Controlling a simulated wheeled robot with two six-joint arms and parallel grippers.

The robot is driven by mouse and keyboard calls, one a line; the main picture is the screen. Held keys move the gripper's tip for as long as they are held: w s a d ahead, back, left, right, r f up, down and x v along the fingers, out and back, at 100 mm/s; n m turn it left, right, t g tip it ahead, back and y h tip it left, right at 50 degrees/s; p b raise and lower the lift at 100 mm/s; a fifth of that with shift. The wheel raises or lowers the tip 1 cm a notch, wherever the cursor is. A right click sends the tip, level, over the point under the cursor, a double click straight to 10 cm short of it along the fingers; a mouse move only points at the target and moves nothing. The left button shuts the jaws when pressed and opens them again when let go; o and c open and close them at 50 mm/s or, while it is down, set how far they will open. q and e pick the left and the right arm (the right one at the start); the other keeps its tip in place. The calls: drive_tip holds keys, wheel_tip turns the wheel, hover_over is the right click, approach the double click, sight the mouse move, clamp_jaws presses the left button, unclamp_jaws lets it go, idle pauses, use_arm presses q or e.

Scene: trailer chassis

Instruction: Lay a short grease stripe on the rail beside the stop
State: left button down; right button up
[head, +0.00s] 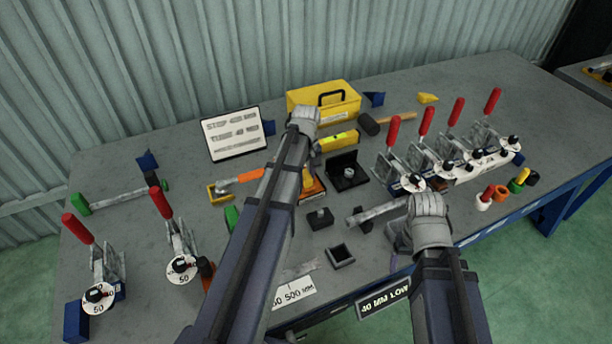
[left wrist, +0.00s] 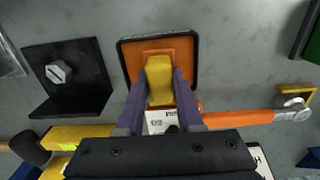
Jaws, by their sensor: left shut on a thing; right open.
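My left gripper (left wrist: 158,92) is shut on a yellow block-like piece (left wrist: 159,72), seen in the left wrist view. The piece is over an orange tray (left wrist: 184,48) with a dark rim; I cannot tell whether it touches it. In the head view my left arm hides most of this tray (head: 319,190) and the fingertips. My right gripper (head: 404,236) is open low near the front edge, by a grey bar (head: 376,212). Another grey bar (head: 118,199) with a green end lies at the left. I cannot tell which bar is the rail, nor identify the stop or any grease.
Red-handled clamps (head: 387,165) with round dials stand in a row at the right, two more (head: 175,235) at the left. A yellow toolbox (head: 324,101), a sign (head: 235,134), a black bracket (head: 347,173) and an orange-handled tool (head: 238,179) lie around the left arm.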

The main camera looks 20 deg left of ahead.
sight(306, 175)
use_arm(q)
drive_tip(key=shift+r+p, duration=2.6)
drive_tip(key=shift+r, duration=0.3)
drive_tip(key=shift+f, duration=0.1)
